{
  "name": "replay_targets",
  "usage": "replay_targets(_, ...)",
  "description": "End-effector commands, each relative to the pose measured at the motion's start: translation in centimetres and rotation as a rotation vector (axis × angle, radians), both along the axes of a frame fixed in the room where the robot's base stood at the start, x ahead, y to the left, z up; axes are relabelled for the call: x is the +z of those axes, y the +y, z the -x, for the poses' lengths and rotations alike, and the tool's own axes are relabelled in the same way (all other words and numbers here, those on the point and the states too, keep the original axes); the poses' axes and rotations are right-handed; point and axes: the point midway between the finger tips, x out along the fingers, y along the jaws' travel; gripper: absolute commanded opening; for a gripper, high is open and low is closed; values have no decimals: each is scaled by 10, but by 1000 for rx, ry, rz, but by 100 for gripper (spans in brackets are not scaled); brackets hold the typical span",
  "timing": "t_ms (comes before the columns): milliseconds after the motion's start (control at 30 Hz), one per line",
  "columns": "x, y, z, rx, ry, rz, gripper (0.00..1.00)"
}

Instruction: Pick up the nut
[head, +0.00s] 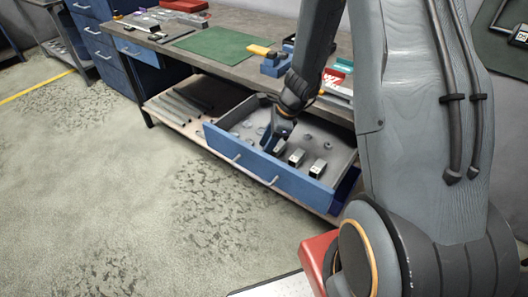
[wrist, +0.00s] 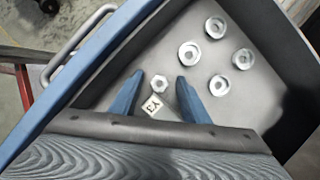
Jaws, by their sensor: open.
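My gripper (wrist: 159,77) is open, with one blue finger on each side of the nut in the picture. I cannot tell how high the fingertips are above the floor. In the head view, my gripper (head: 272,142) reaches down into the open blue drawer (head: 250,172). The nut cannot be made out there.
Several round metal pieces with holes, such as one washer-like piece (wrist: 189,54), lie up and right of the nut. Dark blocks with pale ends (head: 317,168) stand right of my gripper in the drawer. The workbench top (head: 235,20) overhangs the drawer's back.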

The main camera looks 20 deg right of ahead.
Motion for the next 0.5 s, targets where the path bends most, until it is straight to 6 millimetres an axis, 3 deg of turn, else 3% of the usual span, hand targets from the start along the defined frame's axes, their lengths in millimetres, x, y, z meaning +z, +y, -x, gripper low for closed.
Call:
replay_targets(167,0,0,0,1,0,0,42)
replay_targets(400,0,0,0,1,0,0,2)
replay_targets(500,0,0,0,1,0,0,0)
